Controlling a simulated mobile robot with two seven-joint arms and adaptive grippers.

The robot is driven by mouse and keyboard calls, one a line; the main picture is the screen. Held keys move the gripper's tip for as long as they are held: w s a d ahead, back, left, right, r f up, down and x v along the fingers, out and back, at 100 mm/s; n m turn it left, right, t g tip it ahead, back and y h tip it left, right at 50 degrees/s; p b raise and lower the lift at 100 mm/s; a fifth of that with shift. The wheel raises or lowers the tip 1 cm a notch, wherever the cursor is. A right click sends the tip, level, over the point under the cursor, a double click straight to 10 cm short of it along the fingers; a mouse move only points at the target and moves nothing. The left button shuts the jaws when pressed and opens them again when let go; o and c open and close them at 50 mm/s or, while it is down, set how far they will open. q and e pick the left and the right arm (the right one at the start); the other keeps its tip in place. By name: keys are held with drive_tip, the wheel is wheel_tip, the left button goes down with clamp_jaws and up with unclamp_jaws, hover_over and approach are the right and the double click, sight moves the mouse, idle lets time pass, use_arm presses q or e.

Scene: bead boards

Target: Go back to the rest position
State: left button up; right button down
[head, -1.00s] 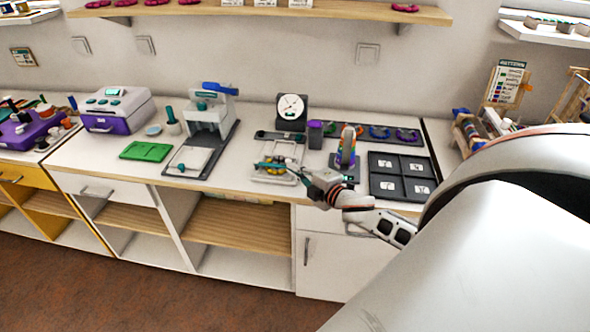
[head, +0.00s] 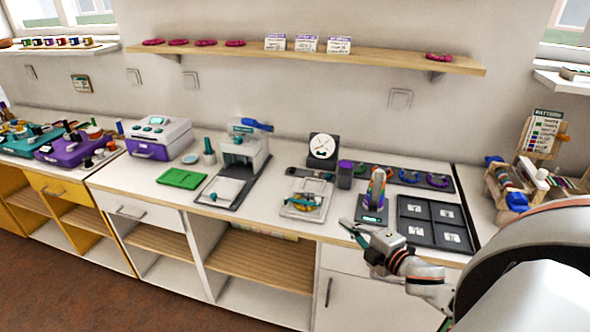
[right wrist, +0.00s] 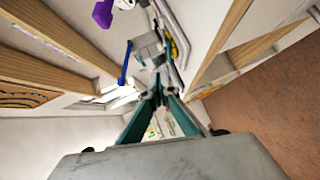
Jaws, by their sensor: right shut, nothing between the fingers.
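My right gripper (head: 350,227) is shut and empty in the head view. It hangs just in front of the counter's front edge, near the rainbow-coloured device (head: 377,188) and the white bead board tray (head: 304,199). In the right wrist view its teal fingers (right wrist: 160,95) come together at the tips with nothing between them. My right arm comes in from the lower right of the head view. My left gripper does not show.
The counter (head: 262,222) carries a press with a blue handle (head: 240,150), a green board (head: 182,179), a dial gauge (head: 322,150) and a dark four-part tray (head: 436,220). A wooden shelf (head: 370,62) runs along the wall. Free floor (head: 60,280) lies in front.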

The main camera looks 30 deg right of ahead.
drive_tip(key=s+a+f+m+g+y, duration=0.1)
drive_tip(key=s+a+f+m, duration=0.3)
drive_tip(key=a, duration=0.5)
drive_tip(key=s+a+f+m+g+y, duration=0.1)
drive_tip(key=s+a+f+m, duration=0.3)
drive_tip(key=a+f, duration=0.5)
drive_tip(key=s+a+f+m+g, duration=0.3)
drive_tip(key=s+a+f, duration=0.2)
drive_tip(key=a, duration=0.4)
drive_tip(key=shift+s+f+m+y, duration=0.4)
drive_tip(key=shift+f, duration=0.4)
drive_tip(key=shift+d, duration=0.15)
